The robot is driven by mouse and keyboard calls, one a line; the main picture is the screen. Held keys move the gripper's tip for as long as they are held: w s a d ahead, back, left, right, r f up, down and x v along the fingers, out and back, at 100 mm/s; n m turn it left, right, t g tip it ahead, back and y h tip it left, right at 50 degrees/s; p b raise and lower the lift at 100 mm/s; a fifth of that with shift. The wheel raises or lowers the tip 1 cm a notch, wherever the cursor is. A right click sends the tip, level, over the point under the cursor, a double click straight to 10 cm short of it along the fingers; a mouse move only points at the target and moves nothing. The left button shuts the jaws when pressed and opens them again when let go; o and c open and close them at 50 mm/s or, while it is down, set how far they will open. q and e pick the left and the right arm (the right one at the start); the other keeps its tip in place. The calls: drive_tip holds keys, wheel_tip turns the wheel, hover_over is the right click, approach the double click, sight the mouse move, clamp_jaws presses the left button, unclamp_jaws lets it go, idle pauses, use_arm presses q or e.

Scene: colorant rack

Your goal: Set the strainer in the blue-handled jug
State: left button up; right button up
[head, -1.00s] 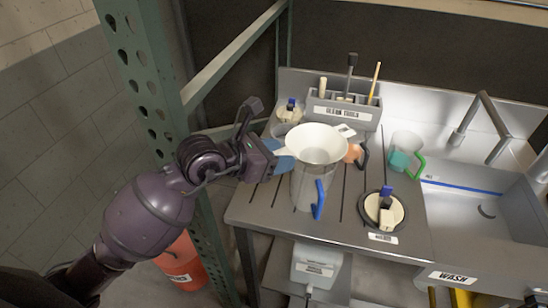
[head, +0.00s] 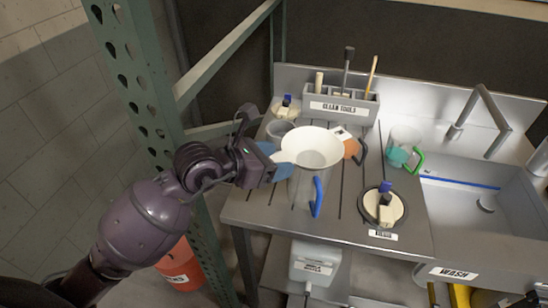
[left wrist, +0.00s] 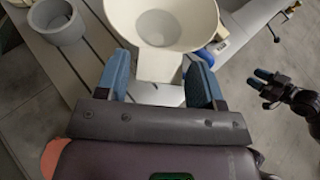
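The white funnel-shaped strainer (head: 312,148) is over the mouth of the clear blue-handled jug (head: 303,187); whether it touches the rim I cannot tell. The jug stands upright on the drainboard, its blue handle (head: 317,197) facing front right. My left gripper (head: 277,161) is at the strainer's left side.
Behind stands a grey tool caddy (head: 338,107). A grey cup (head: 279,130) is behind left, an orange-brown jug (head: 352,147) behind right, a green-handled jug (head: 404,148) farther right. A round lidded item (head: 384,208) is front right. A green rack post (head: 140,110) is at left.

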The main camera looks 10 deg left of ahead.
use_arm(q)
drive_tip(key=shift+o, duration=0.7)
drive_tip(key=shift+r, duration=0.1)
drive_tip(key=shift+r, duration=0.25)
drive_tip(key=v, duration=1.2)
drive_tip(key=shift+r, duration=0.2)
